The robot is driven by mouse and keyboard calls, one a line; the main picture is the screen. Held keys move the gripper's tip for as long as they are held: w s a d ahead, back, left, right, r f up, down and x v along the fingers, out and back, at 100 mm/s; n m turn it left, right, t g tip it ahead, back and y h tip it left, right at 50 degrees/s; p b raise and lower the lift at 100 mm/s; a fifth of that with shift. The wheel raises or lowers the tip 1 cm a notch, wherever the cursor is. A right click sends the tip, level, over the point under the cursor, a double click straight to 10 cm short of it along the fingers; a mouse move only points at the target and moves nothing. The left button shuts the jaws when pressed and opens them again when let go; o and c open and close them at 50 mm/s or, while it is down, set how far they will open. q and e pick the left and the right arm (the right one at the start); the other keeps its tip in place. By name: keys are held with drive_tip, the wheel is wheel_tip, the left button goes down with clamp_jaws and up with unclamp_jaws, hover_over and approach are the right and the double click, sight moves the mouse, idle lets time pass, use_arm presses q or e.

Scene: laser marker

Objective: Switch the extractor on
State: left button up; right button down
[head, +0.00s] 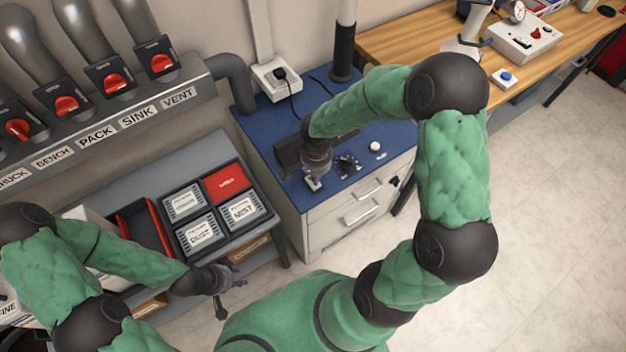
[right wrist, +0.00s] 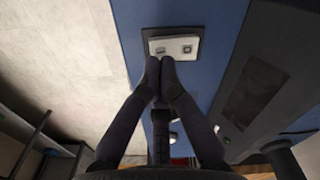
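The extractor is a white cabinet (head: 345,215) with a blue top (head: 270,118), at the middle of the head view. On its top near the front left edge is a small white switch plate (head: 313,184), partly covered by my right gripper (head: 316,172). The plate also shows in the right wrist view (right wrist: 174,47), with two small features on its face. My right fingertips (right wrist: 160,68) are together and empty at the plate's edge; I cannot tell whether they touch it. My left gripper (head: 235,292) seems open and empty, low in front of the filter rack.
A black dial (head: 347,166) and a white knob (head: 376,147) sit right of the switch plate. A socket box (head: 276,78) with a plug is behind. A rack of labelled filters (head: 200,233) stands left, and a wooden bench (head: 400,42) stands right.

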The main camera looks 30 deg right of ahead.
use_arm(q)
drive_tip(key=shift+f+b, duration=1.15)
use_arm(e)
drive_tip(key=shift+f, duration=1.15)
drive_tip(key=shift+r+p, duration=2.25)
drive_tip(key=shift+r, duration=1.35)
use_arm(q)
wheel_tip(320, 180, up, 4)
drive_tip(key=shift+r, duration=0.2)
use_arm(e)
drive_tip(key=shift+f, duration=0.1)
